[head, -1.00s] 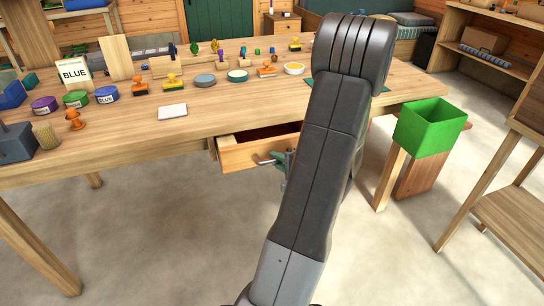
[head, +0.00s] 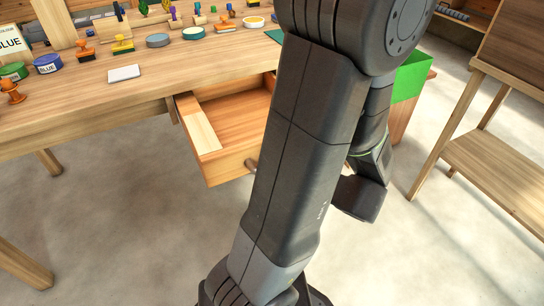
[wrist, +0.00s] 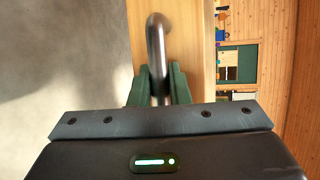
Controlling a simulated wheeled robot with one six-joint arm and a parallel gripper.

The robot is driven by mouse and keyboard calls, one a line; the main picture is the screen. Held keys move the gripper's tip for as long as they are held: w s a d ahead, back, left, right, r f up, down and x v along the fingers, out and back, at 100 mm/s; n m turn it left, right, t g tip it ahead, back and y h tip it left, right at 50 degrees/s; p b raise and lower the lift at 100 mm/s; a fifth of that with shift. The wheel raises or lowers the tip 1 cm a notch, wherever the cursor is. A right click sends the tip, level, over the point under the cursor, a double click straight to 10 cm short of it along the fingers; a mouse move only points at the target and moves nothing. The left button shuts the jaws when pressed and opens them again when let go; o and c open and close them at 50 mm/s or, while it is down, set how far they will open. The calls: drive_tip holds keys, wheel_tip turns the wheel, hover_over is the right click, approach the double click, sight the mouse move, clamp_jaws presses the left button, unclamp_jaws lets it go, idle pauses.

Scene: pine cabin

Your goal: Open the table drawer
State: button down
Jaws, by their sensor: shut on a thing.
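The table drawer (head: 204,124) is pulled well out from under the wooden table (head: 60,115) in the head view. Its inside shows bare wood, with a lighter wooden strip along the left; my arm hides its right part. In the wrist view, the metal bar handle (wrist: 156,45) stands out from the drawer front (wrist: 201,60). My gripper (wrist: 158,88) has its green fingers on both sides of the handle and is shut on it. In the head view, my arm hides the fingers.
Stamps, ink tins and a white card (head: 124,73) sit on the table top. A green bin (head: 412,78) stands right of the table, behind my arm. A wooden shelf unit (head: 500,150) is at the right. The floor in front is clear.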

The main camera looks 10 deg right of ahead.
drive_tip(key=shift+s, duration=0.25)
drive_tip(key=shift+d, duration=0.1)
drive_tip(key=c, duration=1.4)
unclamp_jaws()
drive_tip(key=shift+o, duration=0.2)
drive_tip(key=shift+d, duration=0.1)
drive_tip(key=p+v, duration=0.2)
drive_tip(key=v, duration=1.1)
drive_tip(key=shift+s+d+p, duration=0.2)
drive_tip(key=shift+s+p, duration=0.05)
drive_tip(key=shift+p, duration=0.05)
drive_tip(key=shift+w+a, duration=0.1)
drive_tip(key=b+x, duration=0.2)
drive_tip(key=x, duration=1.1)
drive_tip(key=shift+w+a+b, duration=0.2)
drive_tip(key=shift+w+b, duration=0.05)
drive_tip(key=shift+b, duration=0.05)
